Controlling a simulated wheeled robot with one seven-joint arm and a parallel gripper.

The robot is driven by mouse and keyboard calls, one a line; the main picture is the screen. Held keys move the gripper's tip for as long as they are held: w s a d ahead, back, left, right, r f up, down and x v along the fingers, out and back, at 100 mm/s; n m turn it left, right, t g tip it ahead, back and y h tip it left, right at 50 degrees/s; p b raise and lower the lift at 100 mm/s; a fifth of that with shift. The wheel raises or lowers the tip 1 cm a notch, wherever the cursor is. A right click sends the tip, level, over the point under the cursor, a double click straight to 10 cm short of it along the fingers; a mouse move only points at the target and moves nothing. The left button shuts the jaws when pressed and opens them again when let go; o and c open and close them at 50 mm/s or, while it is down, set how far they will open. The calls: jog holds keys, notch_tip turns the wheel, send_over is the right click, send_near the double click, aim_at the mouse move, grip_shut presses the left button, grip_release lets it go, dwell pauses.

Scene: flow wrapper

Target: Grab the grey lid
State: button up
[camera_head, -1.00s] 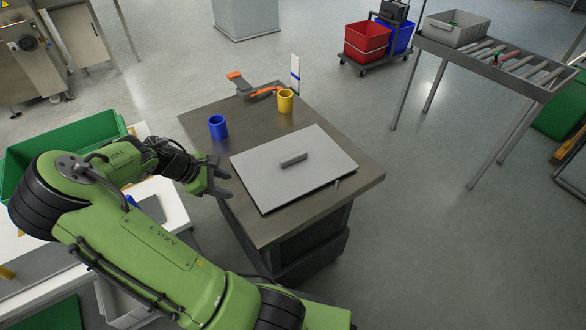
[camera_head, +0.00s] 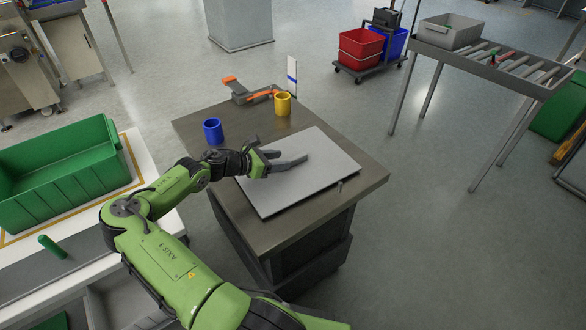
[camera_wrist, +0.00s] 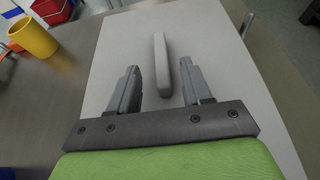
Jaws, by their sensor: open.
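The grey lid (camera_head: 318,172) is a flat rectangular plate lying on the brown table, with a raised bar handle (camera_head: 293,160) at its middle. In the wrist view the lid (camera_wrist: 115,60) fills the centre, and its handle (camera_wrist: 161,64) runs lengthwise away from me. My gripper (camera_head: 285,162) is over the left part of the lid. In the wrist view my gripper (camera_wrist: 160,88) is open, one finger on each side of the handle's near end. Its fingers appear clear of the handle; their height above the lid is hard to tell.
A blue cup (camera_head: 213,131) and a yellow cup (camera_head: 282,103) stand on the table behind the lid. An orange and grey tool (camera_head: 247,94) lies at the back edge. A green crate (camera_head: 65,175) is on the left bench.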

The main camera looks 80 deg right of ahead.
aim_at(291, 159)
jog(key=b+x, duration=0.1)
jog(key=x, duration=0.3)
jog(key=shift+s+f, duration=0.2)
jog(key=shift+f, duration=0.05)
jog(key=shift+r, duration=0.1)
grip_shut()
